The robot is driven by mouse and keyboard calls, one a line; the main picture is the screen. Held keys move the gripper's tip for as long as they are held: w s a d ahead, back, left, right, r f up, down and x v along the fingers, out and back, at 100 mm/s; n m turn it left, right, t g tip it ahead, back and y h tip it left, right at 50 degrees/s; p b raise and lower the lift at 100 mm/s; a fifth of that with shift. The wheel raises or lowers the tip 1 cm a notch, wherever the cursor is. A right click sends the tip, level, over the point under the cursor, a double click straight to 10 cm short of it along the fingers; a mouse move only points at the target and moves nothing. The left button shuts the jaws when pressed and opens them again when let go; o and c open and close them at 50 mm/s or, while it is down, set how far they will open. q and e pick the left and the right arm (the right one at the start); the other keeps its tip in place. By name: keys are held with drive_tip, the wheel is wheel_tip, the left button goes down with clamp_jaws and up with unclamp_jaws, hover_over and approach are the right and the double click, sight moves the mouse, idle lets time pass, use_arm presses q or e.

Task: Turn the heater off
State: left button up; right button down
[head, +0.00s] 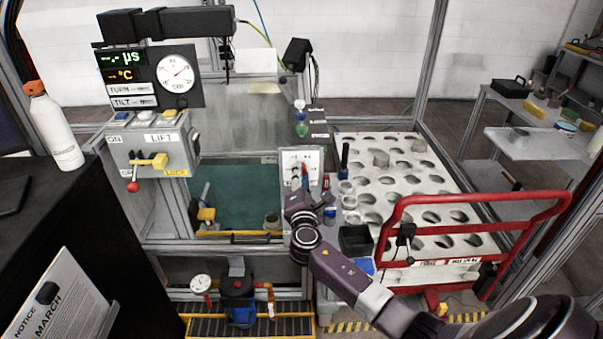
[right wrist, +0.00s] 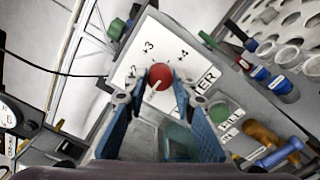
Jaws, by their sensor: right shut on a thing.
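The heater panel (head: 292,158) is a white plate with a dial scale, standing at the middle of the bench. In the right wrist view, the heater panel (right wrist: 165,45) shows numbered marks and part of the word "HEATER". A round red knob (right wrist: 160,76) sits in front of the plate. My right gripper (right wrist: 161,88) has its two blue-padded fingers on either side of the red knob and is shut on it. In the head view, my right gripper (head: 304,190) reaches up to the panel and hides its lower part. My left gripper is not in view.
A red tubular rail (head: 480,200) stands right of my arm, before a white plate with many holes (head: 400,150). A lift control box (head: 150,150) is at left. Small bottles and a black bin (head: 355,240) stand close beside my right gripper.

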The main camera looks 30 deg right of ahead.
drive_tip(key=shift+n, duration=0.3)
idle(0.4)
drive_tip(key=c, duration=1.6)
unclamp_jaws()
drive_tip(key=shift+s+a, duration=0.1)
drive_tip(key=v, duration=1.1)
drive_tip(key=shift+s+a, duration=0.3)
drive_tip(key=shift+f, duration=0.15)
